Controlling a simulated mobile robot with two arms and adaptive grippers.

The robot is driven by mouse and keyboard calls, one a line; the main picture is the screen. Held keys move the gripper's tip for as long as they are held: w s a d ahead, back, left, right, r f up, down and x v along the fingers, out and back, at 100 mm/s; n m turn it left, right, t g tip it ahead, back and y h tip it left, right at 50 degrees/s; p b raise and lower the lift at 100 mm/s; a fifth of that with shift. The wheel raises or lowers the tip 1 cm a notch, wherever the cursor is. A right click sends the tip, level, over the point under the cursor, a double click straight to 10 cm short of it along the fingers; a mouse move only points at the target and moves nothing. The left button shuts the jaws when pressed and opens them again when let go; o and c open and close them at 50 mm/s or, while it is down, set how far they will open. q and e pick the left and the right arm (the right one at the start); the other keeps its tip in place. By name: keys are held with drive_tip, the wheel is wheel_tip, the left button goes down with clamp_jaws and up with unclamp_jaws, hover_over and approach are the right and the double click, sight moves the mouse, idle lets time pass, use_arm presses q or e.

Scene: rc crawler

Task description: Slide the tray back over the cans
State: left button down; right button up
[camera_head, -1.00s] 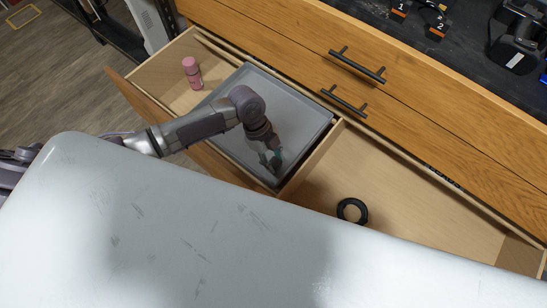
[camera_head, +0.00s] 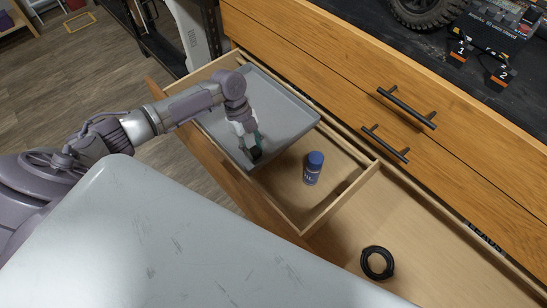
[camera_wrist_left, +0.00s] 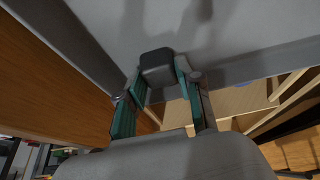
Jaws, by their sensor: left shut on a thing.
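The grey tray (camera_head: 285,108) sits across the left part of the open drawer, over its left compartment. In the left wrist view, the gripper fingers (camera_wrist_left: 160,75) are at the grey tray wall (camera_wrist_left: 250,62). A blue-capped can (camera_head: 313,169) stands upright in the compartment, uncovered, to the right of the tray. The pink can is not visible now. My right gripper is not in view.
A wooden divider (camera_head: 345,198) separates the left compartment from the right one, where a black coil (camera_head: 377,263) lies. The drawer front (camera_head: 215,165) stands between my arm and the compartment. Black handles (camera_head: 407,107) project from the closed drawer above.

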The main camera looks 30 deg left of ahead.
use_arm(q)
drive_tip(key=a, duration=0.2)
drive_tip(key=w+a+b, duration=0.1)
drive_tip(key=a, duration=0.1)
drive_tip(key=w+a+b, duration=0.1)
drive_tip(key=a, duration=0.1)
drive_tip(key=shift+w+a+f, duration=0.1)
drive_tip(key=shift+w, duration=0.05)
drive_tip(key=shift+w+a+r, duration=0.2)
drive_tip(key=shift+a, duration=0.35)
drive_tip(key=c, duration=1.1)
unclamp_jaws()
drive_tip(key=shift+o, duration=1.4)
drive_tip(key=shift+a, duration=0.1)
drive_tip(key=shift+o, duration=0.3)
drive_tip(key=shift+f, duration=0.1)
drive_tip(key=v, duration=1.2)
